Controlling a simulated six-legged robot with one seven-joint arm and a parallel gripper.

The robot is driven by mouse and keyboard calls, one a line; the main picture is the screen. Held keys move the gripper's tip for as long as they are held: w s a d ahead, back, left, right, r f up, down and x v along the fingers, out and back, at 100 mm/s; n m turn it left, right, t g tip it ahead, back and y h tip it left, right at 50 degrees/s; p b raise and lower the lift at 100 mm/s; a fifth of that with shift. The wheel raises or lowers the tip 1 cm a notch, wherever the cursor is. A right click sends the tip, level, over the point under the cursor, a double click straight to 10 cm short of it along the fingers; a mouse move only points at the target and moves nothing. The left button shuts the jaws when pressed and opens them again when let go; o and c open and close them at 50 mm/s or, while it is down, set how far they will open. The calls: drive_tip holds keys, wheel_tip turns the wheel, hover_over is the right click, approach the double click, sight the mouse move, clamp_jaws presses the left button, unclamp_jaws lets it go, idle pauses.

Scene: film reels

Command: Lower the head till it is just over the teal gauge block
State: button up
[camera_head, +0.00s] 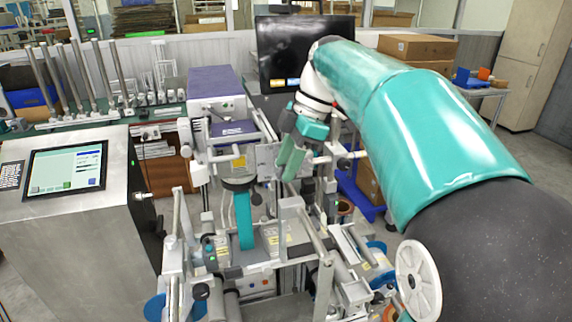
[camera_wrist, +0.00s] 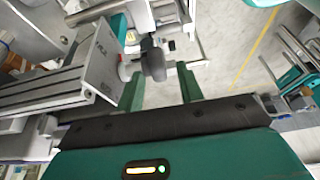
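A teal upright strip that looks like the gauge block (camera_head: 245,220) stands on the grey machine bed in the head view. A dark round disc that looks like the head (camera_head: 239,183) is right at its top; I cannot tell if they touch. My gripper (camera_head: 285,174) is to the right of and above the strip, pointing down. In the wrist view my gripper (camera_wrist: 160,70) is open, its two green fingers apart. A dark round knob (camera_wrist: 153,61) shows between and just beyond the fingertips; I cannot tell whether either finger touches it.
A steel cabinet with a screen (camera_head: 68,168) stands left of the machine. Several metal posts (camera_head: 82,80) rise on the back bench. A dark monitor (camera_head: 290,60) is behind my arm. In the wrist view a grey plate (camera_wrist: 100,60) lies close on the left; open floor (camera_wrist: 235,40) shows right.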

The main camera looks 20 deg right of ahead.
drive_tip(key=shift+a+f, duration=0.2)
drive_tip(key=shift+f, duration=0.35)
drive_tip(key=shift+c, duration=0.5)
drive_tip(key=shift+w, duration=0.15)
drive_tip(key=c, duration=0.7)
drive_tip(key=shift+o, duration=0.3)
drive_tip(key=shift+s, duration=0.2)
